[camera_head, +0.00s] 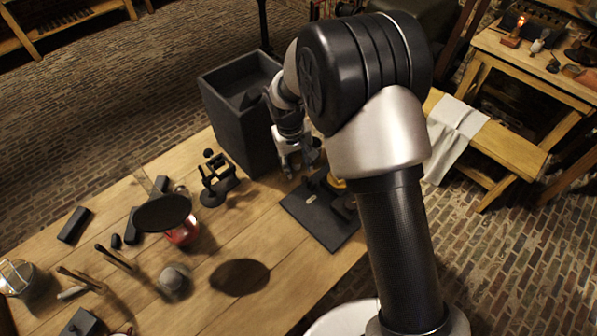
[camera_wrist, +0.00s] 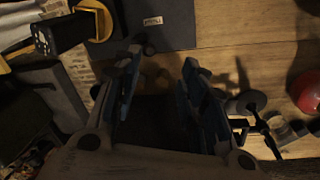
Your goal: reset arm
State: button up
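My gripper (camera_head: 293,168) hangs over the wooden table, beside the tall dark open box (camera_head: 240,125) and near the dark mat (camera_head: 318,215). In the wrist view the two blue-faced fingers of my gripper (camera_wrist: 160,72) stand well apart, so it is open. No held object is clear between them, but that area is dark. My arm is bent, and its thick upper part covers the right middle of the head view. The dark mat (camera_wrist: 155,28) with a small pale label shows ahead of the fingers in the wrist view.
A dark stand (camera_head: 218,185) is left of my gripper. A red jar (camera_head: 183,235) sits partly under a dark disc (camera_head: 163,213). Several dark blocks and tools lie at the left. A white cloth (camera_head: 455,130) drapes a bench at right.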

jog(key=shift+s+r, duration=0.1)
jog(key=shift+r, duration=0.75)
jog(key=s+d+r+m+t, duration=0.1)
jog(key=s+d+r, duration=0.4)
jog(key=r, duration=0.4)
jog(key=s+d+r+m+t, duration=0.1)
jog(key=s+d+r, duration=0.35)
jog(key=r, duration=0.35)
jog(key=s+d+r+m, duration=0.1)
jog(key=s+d+r, duration=0.1)
jog(key=s, duration=0.7)
jog(key=s+d+r+m+t+y+b, duration=0.1)
jog(key=s+d, duration=0.3)
jog(key=s, duration=0.6)
jog(key=shift+d+r+m+t, duration=0.3)
jog(key=shift+r, duration=0.3)
